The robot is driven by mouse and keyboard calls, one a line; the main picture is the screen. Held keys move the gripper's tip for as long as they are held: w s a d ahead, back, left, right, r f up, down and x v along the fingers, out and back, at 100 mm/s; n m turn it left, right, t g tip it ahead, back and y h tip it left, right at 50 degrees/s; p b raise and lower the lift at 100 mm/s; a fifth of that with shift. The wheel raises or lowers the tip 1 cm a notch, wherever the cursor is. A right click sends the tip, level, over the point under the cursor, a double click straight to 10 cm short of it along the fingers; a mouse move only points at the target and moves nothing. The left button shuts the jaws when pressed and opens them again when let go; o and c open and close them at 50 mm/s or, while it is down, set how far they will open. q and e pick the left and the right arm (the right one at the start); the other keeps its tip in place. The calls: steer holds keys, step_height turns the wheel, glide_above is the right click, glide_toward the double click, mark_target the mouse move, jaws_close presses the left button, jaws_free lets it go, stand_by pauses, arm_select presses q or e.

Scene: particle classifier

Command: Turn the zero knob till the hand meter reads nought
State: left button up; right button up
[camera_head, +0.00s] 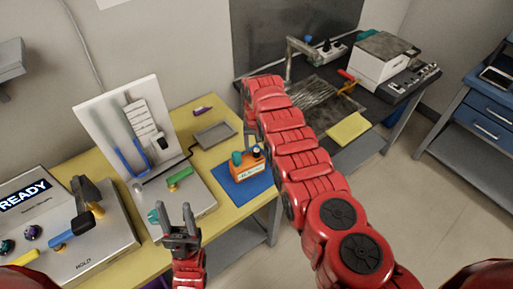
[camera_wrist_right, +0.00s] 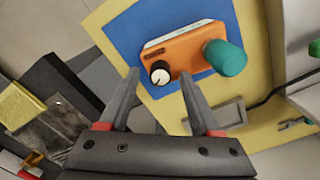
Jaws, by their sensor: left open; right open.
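The orange hand meter (camera_head: 248,170) sits on a blue mat (camera_head: 252,191) on the yellow bench; its display is too small to read. In the right wrist view the meter (camera_wrist_right: 190,52) carries a black knob with a white cap (camera_wrist_right: 160,70) and a larger teal cylinder (camera_wrist_right: 226,57). My right gripper (camera_wrist_right: 161,78) is open, its fingers pointing at the meter with the knob appearing between the tips; contact cannot be told. My left gripper (camera_head: 179,222) is open and empty, above the bench front, left of the meter.
A grey panel with a green handle (camera_head: 180,177) and a white upright board (camera_head: 110,105) stand left of the meter. A grey tray (camera_head: 215,134) lies behind it. A READY console (camera_head: 60,235) is at far left. A dark bench (camera_head: 385,95) stands right.

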steer(key=shift+w+f, duration=0.1)
steer(key=shift+f, duration=0.25)
jaws_close()
